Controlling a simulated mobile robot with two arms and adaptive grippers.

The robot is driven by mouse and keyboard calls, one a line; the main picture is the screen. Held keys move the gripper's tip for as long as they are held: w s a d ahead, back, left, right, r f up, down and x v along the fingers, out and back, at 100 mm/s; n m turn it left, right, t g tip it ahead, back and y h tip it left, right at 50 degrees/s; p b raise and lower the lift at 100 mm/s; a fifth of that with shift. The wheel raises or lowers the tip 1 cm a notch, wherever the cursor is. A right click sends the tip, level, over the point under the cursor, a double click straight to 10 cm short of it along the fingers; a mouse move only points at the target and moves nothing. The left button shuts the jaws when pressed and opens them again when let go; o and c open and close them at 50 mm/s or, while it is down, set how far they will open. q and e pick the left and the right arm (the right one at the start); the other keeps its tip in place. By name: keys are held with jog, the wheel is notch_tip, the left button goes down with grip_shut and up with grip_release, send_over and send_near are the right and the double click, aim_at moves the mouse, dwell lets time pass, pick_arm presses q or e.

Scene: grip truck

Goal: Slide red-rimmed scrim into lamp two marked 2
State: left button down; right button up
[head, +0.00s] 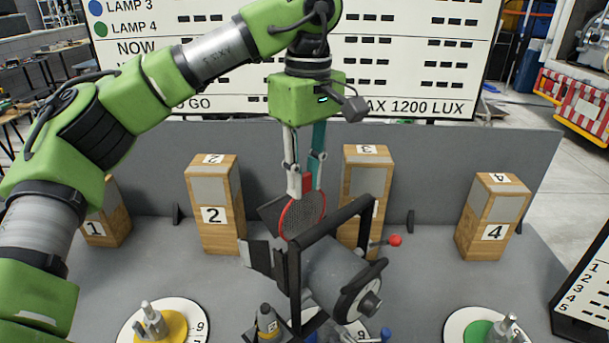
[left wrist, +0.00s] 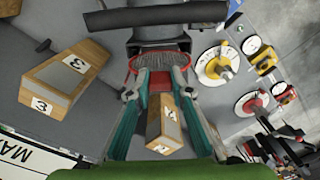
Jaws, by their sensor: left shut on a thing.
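The red-rimmed scrim (head: 302,214), a round dark mesh disc, is gripped by its upper edge and hangs tilted from my left gripper (head: 307,187). My left gripper is shut on it and points down, just above and behind a dark lamp (head: 335,272) in a black yoke. The scrim's lower edge overlaps the lamp's top in the head view; I cannot tell if they touch. In the left wrist view the scrim (left wrist: 160,62) shows beyond the fingertips. No clear number shows on this lamp's housing. My right gripper is not in view.
Wooden blocks numbered 1 (head: 105,215), 2 (head: 215,205), 3 (head: 367,190) and 4 (head: 492,215) stand along a grey back panel (head: 430,160). A yellow disc (head: 172,326) and a green disc (head: 478,333) with metal fittings lie in front. A red-knobbed lever (head: 394,240) sticks out right of the lamp.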

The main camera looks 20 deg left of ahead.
aim_at(305, 217)
pick_arm(q)
jog(key=shift+f+b, duration=0.9)
jog(key=shift+f, duration=1)
jog(key=shift+f+b, duration=0.95)
jog(key=shift+f, duration=0.45)
jog(key=shift+f+b, duration=0.75)
jog(key=shift+f, duration=0.35)
jog(key=c, duration=1.7)
grip_release()
